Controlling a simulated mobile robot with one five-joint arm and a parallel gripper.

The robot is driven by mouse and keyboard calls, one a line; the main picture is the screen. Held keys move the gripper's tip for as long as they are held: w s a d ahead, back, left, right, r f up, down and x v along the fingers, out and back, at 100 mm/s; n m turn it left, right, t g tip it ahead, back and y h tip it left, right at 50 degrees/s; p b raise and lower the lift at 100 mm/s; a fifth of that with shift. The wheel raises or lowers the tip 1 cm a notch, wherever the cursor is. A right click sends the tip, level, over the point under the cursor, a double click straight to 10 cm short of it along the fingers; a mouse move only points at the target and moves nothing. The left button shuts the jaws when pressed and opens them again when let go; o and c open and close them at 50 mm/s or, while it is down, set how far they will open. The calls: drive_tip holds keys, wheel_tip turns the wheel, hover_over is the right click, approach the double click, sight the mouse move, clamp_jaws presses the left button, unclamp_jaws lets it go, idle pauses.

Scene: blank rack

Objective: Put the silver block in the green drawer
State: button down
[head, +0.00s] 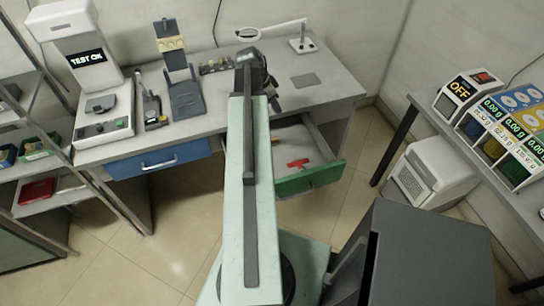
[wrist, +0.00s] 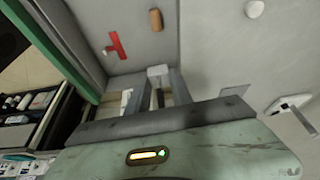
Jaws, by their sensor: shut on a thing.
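The green drawer (head: 310,180) stands pulled open under the desk, right of my arm in the head view. Its green front also shows at the upper left of the wrist view (wrist: 78,42). My gripper (wrist: 158,86) is shut on a small pale grey block, the silver block (wrist: 158,71), held at the fingertips. In the wrist view the block appears below the red and brown things in the drawer; its exact height cannot be told. In the head view my gripper (head: 273,98) is small, dark and partly hidden by my arm, and the block cannot be made out.
A red T-shaped thing (wrist: 116,45) and a brown block (wrist: 155,20) lie in the drawer. The desk (head: 325,94) carries a lamp base (head: 303,45), a grey stand (head: 185,95) and a test machine (head: 105,120). A blue drawer (head: 160,160) is shut at left.

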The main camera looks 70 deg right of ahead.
drive_tip(key=b, duration=0.8)
hover_over(276, 150)
drive_tip(key=w+a, duration=0.3)
drive_tip(key=a, duration=0.1)
wheel_tip(276, 150, down, 12)
drive_tip(key=shift+m, duration=0.4)
drive_tip(key=f+b, duration=0.6)
drive_tip(key=b, duration=0.1)
drive_tip(key=f+b, duration=0.3)
drive_tip(key=f, duration=0.1)
drive_tip(key=shift+s+a+b, duration=0.15)
drive_tip(key=shift+a+b, duration=0.15)
drive_tip(key=shift+r, duration=0.25)
drive_tip(key=c, duration=1.6)
unclamp_jaws()
drive_tip(key=shift+f, duration=0.25)
drive_tip(key=shift+o, duration=1)
drive_tip(key=shift+r, duration=0.1)
